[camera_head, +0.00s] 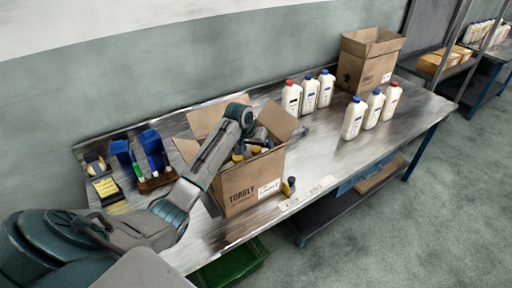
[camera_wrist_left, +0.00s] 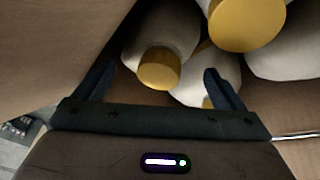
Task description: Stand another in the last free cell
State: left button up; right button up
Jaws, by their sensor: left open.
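An open cardboard box (camera_head: 240,190) marked TORBLY stands on the near left part of the table, flaps out. My left arm reaches over it and my left gripper (camera_head: 262,141) is inside its mouth, partly hidden. In the left wrist view the gripper's fingers (camera_wrist_left: 160,88) are open, with a white bottle with a yellow cap (camera_wrist_left: 160,68) between or just beyond them; contact cannot be told. More white bottles with yellow caps (camera_wrist_left: 245,22) crowd beside it in the box. The box's cells and any free one are hidden. My right gripper is not in view.
White bottles with blue or red caps stand in two groups, one near the middle (camera_head: 309,94) and one to the right (camera_head: 373,110). Another open box (camera_head: 365,70) stands behind. Blue bins (camera_head: 150,140) are at left. A small dark and yellow object (camera_head: 288,187) lies near the front edge.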

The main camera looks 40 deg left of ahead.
pick_arm(q)
jog(key=shift+d, duration=0.15)
jog(key=shift+f, duration=0.1)
jog(key=shift+s+r, duration=0.1)
jog(key=shift+r, duration=0.25)
jog(key=b+v, duration=0.3)
jog(key=v, duration=0.7)
jog(key=shift+r+b, duration=0.2)
jog(key=shift+b, duration=0.2)
